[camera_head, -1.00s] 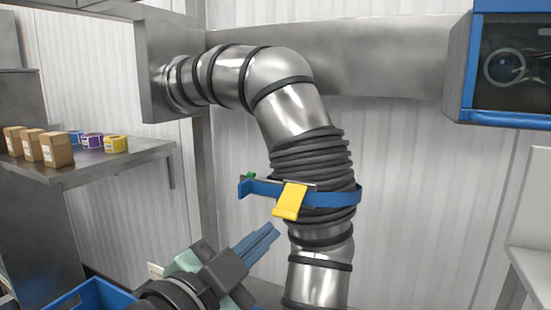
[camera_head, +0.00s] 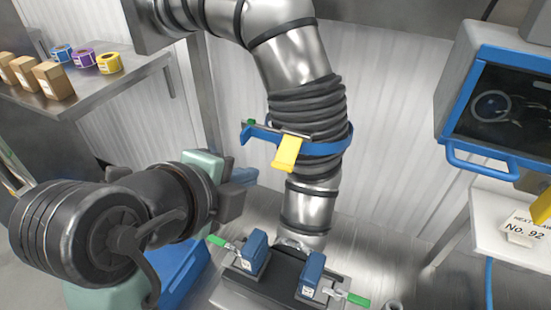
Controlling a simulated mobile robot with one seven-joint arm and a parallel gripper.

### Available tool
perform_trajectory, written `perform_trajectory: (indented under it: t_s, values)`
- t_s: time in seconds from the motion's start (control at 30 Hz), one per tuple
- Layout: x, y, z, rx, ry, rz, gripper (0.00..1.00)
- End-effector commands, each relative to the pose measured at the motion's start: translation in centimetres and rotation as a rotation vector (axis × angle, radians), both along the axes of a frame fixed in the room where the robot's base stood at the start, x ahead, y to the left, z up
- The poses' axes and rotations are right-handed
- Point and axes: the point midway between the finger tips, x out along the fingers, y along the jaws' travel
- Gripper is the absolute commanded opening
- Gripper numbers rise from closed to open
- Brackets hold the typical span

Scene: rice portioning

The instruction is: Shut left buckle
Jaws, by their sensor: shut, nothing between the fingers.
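The left buckle appears to be the left of two latches on a dark box below the pipe: a blue block (camera_head: 253,251) with a metal lever and a green tip (camera_head: 217,240) pointing up and left. The right latch (camera_head: 311,274) has its green tip (camera_head: 358,300) out to the right. I cannot tell whether either latch is closed. My gripper (camera_head: 243,178) is shut and empty, left of the pipe and above the left latch, apart from it. My own wrist partly blocks the view of its fingers.
A ribbed steel pipe (camera_head: 307,200) with a blue strap (camera_head: 322,150) and yellow tab (camera_head: 287,153) stands behind the latches. A blue bin (camera_head: 178,263) is left of them. A shelf (camera_head: 120,72) holds boxes and tape rolls. A blue-framed cabinet (camera_head: 462,120) hangs right.

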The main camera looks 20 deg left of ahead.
Motion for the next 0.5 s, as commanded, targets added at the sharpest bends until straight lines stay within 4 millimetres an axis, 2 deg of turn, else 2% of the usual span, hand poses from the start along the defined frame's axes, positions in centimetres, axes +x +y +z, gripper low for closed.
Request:
perform_trajectory:
  t_s: [0.3, 0.5]
  values:
    - [5.5, -0.4, -3.9, -0.004, 0.005, -0.003, 0.00]
    - [8.3, -0.4, -5.9, -0.002, 0.003, -0.001, 0.00]
